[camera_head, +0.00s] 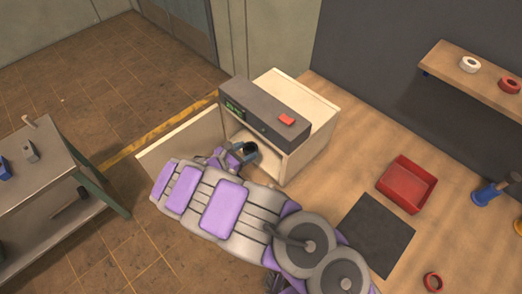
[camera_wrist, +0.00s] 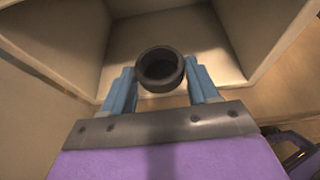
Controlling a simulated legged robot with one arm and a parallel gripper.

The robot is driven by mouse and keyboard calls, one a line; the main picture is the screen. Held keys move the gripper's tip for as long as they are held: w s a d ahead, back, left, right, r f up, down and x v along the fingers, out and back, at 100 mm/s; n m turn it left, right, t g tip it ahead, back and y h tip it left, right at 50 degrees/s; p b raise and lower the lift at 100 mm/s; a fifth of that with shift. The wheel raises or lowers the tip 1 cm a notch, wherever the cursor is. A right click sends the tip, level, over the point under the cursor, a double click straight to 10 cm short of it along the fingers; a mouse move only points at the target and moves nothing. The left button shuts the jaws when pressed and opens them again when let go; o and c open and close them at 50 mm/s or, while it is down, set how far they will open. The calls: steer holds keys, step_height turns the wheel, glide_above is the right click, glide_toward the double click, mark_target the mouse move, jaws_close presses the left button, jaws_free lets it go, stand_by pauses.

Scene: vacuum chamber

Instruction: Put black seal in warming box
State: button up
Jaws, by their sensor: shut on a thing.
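The black seal (camera_wrist: 160,69) is a short dark ring, held between the two blue fingers of my gripper (camera_wrist: 162,88) in the wrist view. The warming box (camera_head: 318,107) is cream with a dark control panel on top, and its door (camera_head: 181,144) stands open to the left. In the head view my gripper (camera_head: 248,151) is at the box's open front, with the dark seal at its tip. The wrist view shows the box's interior (camera_wrist: 165,30) around and beyond the seal. I cannot tell whether the seal touches the box floor.
A red tray (camera_head: 407,184) and a dark mat (camera_head: 376,235) lie on the wooden bench right of the box. A shelf (camera_head: 470,78) holds tape rolls. A metal cart (camera_head: 40,180) stands at left.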

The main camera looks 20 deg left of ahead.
steer(key=b, duration=0.1)
glide_above(261, 153)
steer(key=shift+s+a+f, duration=0.15)
steer(key=shift+s+f, duration=0.1)
step_height(261, 153, down, 2)
steer(key=shift+w+a+f+b, duration=0.15)
steer(key=shift+f+b, duration=0.05)
steer(key=shift+b, duration=0.3)
steer(key=shift+w+d+f+b, duration=0.1)
steer(key=shift+f+b, duration=0.15)
steer(key=shift+f, duration=0.5)
steer(key=shift+s+d+f+b, duration=0.1)
steer(key=shift+f+b, duration=0.2)
steer(key=shift+f, duration=0.4)
steer(key=shift+w+d+f+b, duration=0.1)
steer(key=shift+f+b, duration=0.15)
steer(key=shift+f, duration=0.5)
steer(key=shift+a, duration=0.1)
steer(key=shift+f, duration=0.15)
